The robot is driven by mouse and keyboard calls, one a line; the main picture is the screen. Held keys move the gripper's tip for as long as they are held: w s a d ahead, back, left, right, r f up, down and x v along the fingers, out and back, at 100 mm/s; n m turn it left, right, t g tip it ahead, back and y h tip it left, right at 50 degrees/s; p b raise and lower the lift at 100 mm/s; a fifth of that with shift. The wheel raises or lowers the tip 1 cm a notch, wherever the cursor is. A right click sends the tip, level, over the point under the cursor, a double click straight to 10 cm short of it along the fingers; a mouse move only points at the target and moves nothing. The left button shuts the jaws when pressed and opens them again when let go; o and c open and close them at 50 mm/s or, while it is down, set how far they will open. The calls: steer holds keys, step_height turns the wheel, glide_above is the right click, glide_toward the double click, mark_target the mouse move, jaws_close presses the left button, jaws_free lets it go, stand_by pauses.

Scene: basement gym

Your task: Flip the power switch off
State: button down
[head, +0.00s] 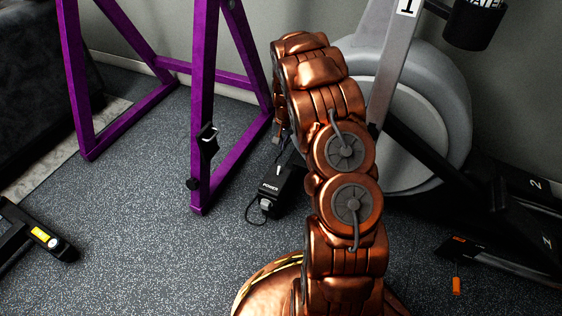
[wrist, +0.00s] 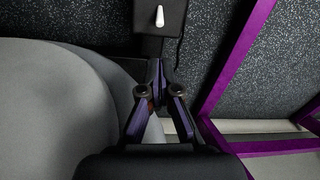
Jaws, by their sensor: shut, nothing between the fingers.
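The power switch is a small black box (head: 277,188) marked POWER, on the floor in the head view, with a small white lever (head: 279,170) on top. A cable loops from its near end. In the wrist view the box (wrist: 172,8) is at the top centre, and its white lever (wrist: 159,16) points up and down in the picture. My gripper (wrist: 157,66) is shut and empty, its fingertips just below the lever in the picture. They appear apart from the lever; the height gap is hard to judge. In the head view my arm hides most of the gripper.
A purple metal frame (head: 203,100) stands left of the box. A grey rowing machine with a round housing (head: 440,110) stands close on the right. Speckled floor (head: 130,230) is clear at front left.

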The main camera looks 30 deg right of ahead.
mark_target(279, 170)
steer(key=f+b, duration=0.2)
steer(key=f, duration=0.3)
steer(key=f+b, duration=0.2)
steer(key=f, duration=0.3)
steer(key=shift+w+a, duration=0.2)
steer(key=shift+r, duration=0.15)
stand_by(0.3)
